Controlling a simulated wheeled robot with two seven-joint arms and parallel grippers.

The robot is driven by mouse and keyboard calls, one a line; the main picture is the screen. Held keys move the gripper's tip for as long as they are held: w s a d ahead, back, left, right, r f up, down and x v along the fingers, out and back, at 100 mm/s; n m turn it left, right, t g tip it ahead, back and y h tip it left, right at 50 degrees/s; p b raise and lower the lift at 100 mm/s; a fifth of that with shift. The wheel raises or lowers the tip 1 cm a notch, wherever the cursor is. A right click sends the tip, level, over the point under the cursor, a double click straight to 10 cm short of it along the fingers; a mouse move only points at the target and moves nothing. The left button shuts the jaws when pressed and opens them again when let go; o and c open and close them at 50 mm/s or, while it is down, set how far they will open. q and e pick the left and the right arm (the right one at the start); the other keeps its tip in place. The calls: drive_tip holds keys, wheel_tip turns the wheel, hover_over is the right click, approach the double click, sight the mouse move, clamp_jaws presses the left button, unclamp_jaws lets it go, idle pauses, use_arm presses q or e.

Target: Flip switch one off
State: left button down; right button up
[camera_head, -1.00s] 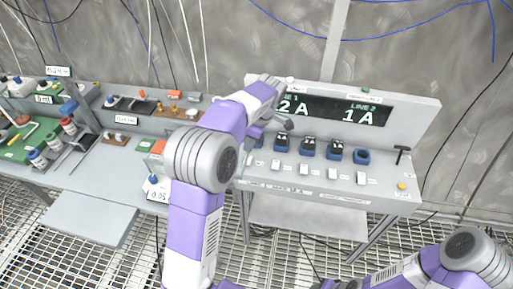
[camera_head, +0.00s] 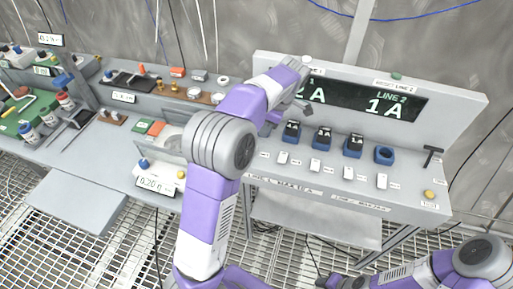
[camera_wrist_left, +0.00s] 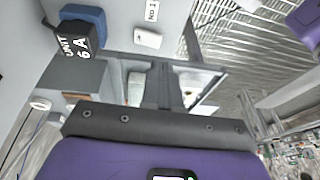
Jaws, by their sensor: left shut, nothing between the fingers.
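Switch one (camera_wrist_left: 148,38), a small white rocker labelled "NO 1", shows in the left wrist view beside a black unit marked "6 A" in a blue socket (camera_wrist_left: 82,28). I cannot tell its rocker position. In the head view my left arm covers this switch. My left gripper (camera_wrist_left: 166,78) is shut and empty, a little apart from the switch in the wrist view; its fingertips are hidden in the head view. The sloped grey switch panel (camera_head: 330,192) carries more white switches (camera_head: 315,165). My right gripper (camera_head: 328,281) is low at the bottom edge, partly cut off.
Black units in blue sockets (camera_head: 322,138), an empty blue socket (camera_head: 384,155), a black T-handle (camera_head: 432,156) and a yellow button (camera_head: 429,194) stand on the panel. A cluttered bench (camera_head: 100,160) lies left.

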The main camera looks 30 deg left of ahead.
use_arm(q)
drive_tip(key=shift+f, duration=0.1)
drive_tip(key=b+x, duration=0.3)
drive_tip(key=x, duration=0.6)
drive_tip(key=shift+a+f+b, duration=0.15)
drive_tip(key=shift+f+b, duration=0.15)
drive_tip(key=shift+f, duration=0.1)
